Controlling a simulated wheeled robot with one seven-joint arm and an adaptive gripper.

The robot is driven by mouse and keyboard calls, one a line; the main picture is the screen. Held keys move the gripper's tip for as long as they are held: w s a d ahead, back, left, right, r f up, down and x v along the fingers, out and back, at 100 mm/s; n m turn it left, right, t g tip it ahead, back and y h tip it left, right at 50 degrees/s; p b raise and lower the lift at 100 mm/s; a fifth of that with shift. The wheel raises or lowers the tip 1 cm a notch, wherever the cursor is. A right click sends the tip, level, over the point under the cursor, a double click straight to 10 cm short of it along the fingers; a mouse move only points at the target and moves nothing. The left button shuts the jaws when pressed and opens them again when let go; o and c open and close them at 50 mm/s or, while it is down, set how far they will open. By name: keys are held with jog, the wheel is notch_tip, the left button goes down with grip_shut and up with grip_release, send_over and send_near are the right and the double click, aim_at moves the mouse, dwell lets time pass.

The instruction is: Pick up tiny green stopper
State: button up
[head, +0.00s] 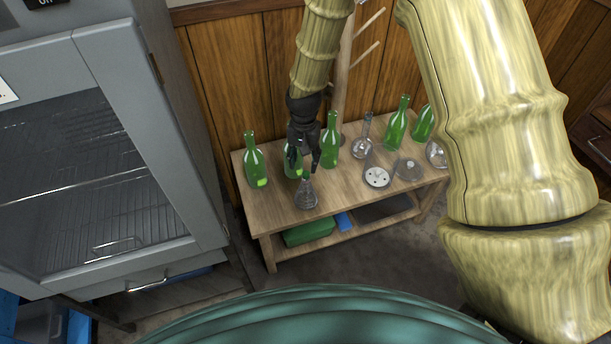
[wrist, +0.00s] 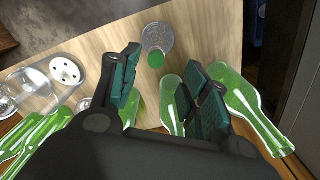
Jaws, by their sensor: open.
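The tiny green stopper (wrist: 156,59) shows in the wrist view as a small green disc, seemingly at the top of a clear glass flask (wrist: 158,37). The flask also stands near the front edge of the wooden table in the head view (head: 306,196), where I cannot make out the stopper clearly. My gripper (head: 303,166) points down just above and behind the flask in the head view. In the wrist view my gripper (wrist: 160,78) is open and empty, its dark green fingers apart, with the stopper seen beyond the gap between them.
Several green bottles stand close by, including one at the table's left (head: 255,168) and one right of my gripper (head: 330,142). A round holed disc (head: 377,177) and more glass flasks (head: 362,145) stand to the right. A grey cabinet (head: 150,130) is left of the table (head: 275,214).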

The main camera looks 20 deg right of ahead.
aim_at(306, 173)
jog(key=shift+d+f, duration=0.2)
jog(key=shift+f, duration=1.25)
jog(key=shift+d+f, duration=0.15)
jog(key=shift+f, duration=1.25)
jog(key=c, duration=0.8)
